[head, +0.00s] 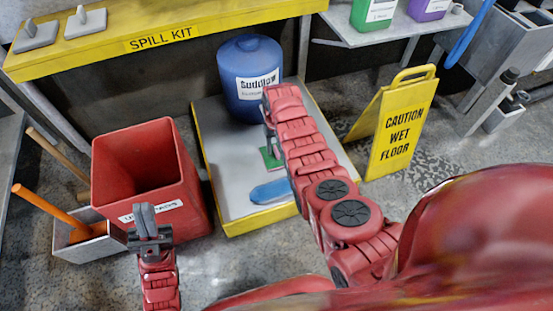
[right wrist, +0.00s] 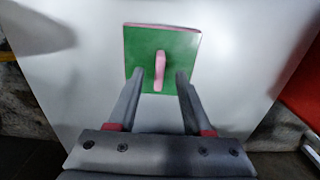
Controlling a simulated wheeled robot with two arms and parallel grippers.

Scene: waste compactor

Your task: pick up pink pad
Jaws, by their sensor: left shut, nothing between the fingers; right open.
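The pad is a green square with a pink edge and a pink handle. In the right wrist view the pad (right wrist: 185,62) lies ahead of my right gripper (right wrist: 160,80). That gripper is open, its fingertips either side of the handle's lower end in the picture; I cannot tell the depth gap. In the head view the pad (head: 272,160) lies on the grey top of the yellow-edged platform (head: 230,170), partly hidden by my right arm. My right gripper (head: 269,140) is mostly hidden there. My left gripper (head: 146,218) is shut and empty before the red bin.
A blue drum (head: 250,75) stands at the platform's back. A blue object (head: 270,191) lies near its front. The red bin (head: 150,175) stands left, beside a grey box (head: 85,240) with wooden handles. A yellow wet-floor sign (head: 398,125) stands right.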

